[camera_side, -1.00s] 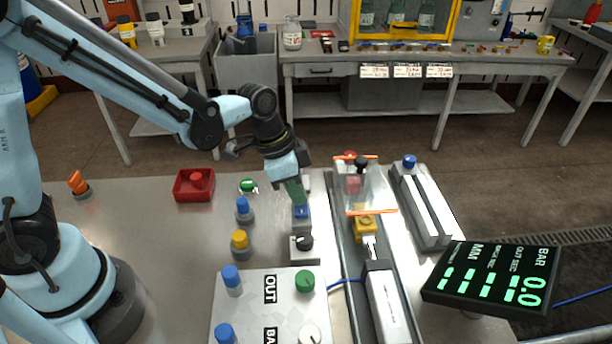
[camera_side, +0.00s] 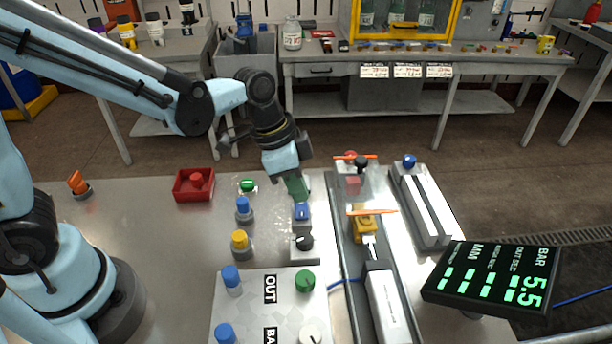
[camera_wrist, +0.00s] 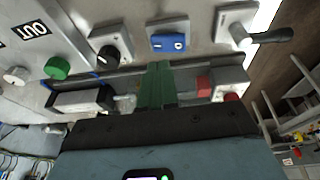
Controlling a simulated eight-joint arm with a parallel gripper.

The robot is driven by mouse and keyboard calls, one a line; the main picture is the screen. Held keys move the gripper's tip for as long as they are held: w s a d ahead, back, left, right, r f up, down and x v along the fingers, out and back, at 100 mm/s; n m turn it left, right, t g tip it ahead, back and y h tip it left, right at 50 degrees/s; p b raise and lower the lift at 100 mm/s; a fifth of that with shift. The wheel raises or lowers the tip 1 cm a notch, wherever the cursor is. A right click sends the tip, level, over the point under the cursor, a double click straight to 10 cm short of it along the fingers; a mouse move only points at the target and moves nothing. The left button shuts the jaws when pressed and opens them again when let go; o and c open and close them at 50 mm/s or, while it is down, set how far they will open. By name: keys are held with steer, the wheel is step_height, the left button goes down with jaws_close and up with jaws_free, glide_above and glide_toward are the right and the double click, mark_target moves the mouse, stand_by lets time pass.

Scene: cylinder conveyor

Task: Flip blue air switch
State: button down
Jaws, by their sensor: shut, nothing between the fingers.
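The blue air switch (camera_side: 302,212) is a blue rocker on a small grey block, in the row of controls left of the conveyor rail. It also shows in the wrist view (camera_wrist: 167,42), with a white mark on its face. My gripper (camera_side: 298,194) has green fingers pressed together, with nothing between them. Its tips are right above the far end of the switch in the side view. In the wrist view the fingers (camera_wrist: 157,72) point at the switch's near edge. I cannot tell whether they touch it. The tilted display (camera_side: 492,278) reads 5.5 BAR.
A black knob (camera_side: 304,242) sits just in front of the switch. Blue (camera_side: 243,210) and yellow (camera_side: 240,244) buttons stand to its left. The conveyor rail (camera_side: 345,250) with orange bars (camera_side: 372,212) and a red block (camera_side: 352,185) is close on the right.

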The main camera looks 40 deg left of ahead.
steer(key=s+r, duration=0.3)
steer(key=r, duration=0.7)
steer(key=shift+s+a, duration=0.25)
steer(key=shift+s, duration=0.05)
steer(key=s+a+f+n+t+y, duration=0.1)
steer(key=a+n+t, duration=0.1)
steer(key=a+n, duration=0.2)
steer(key=s+a+f+n+t+y, duration=0.1)
steer(key=a+n+t, duration=0.2)
steer(key=a+n, duration=0.2)
steer(key=shift+s+a+f+y, duration=0.4)
steer(key=shift+a, duration=0.7)
